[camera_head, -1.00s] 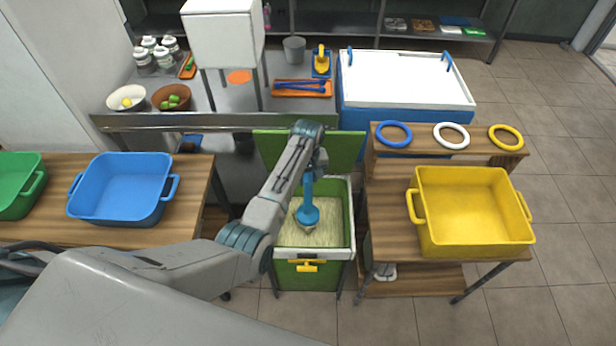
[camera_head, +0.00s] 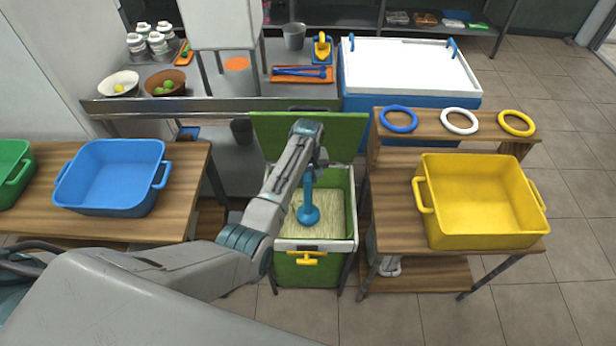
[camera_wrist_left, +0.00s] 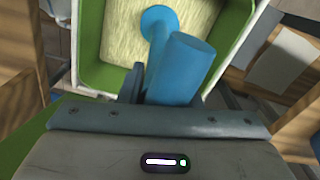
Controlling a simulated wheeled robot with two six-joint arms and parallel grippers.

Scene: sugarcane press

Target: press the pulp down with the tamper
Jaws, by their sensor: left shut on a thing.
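A blue tamper (camera_head: 308,208) is upright inside the green bin (camera_head: 349,238), its round foot at the pale yellow pulp (camera_head: 331,227). I cannot tell how firmly the foot presses on the pulp. My left gripper (camera_head: 313,168) is above the bin and shut on the tamper's handle. In the left wrist view the thick handle (camera_wrist_left: 185,66) is at my left gripper (camera_wrist_left: 165,88), and the foot (camera_wrist_left: 158,20) shows beyond it against the pulp (camera_wrist_left: 120,40). The far finger is partly hidden by the handle. My right gripper is not in view.
The bin's green lid (camera_head: 340,135) stands open behind it. A wooden stand at right holds a yellow tub (camera_head: 475,235) and blue, white and yellow rings (camera_head: 460,121). A blue tub (camera_head: 115,205) is on the left table. A metal counter (camera_head: 215,98) stands behind.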

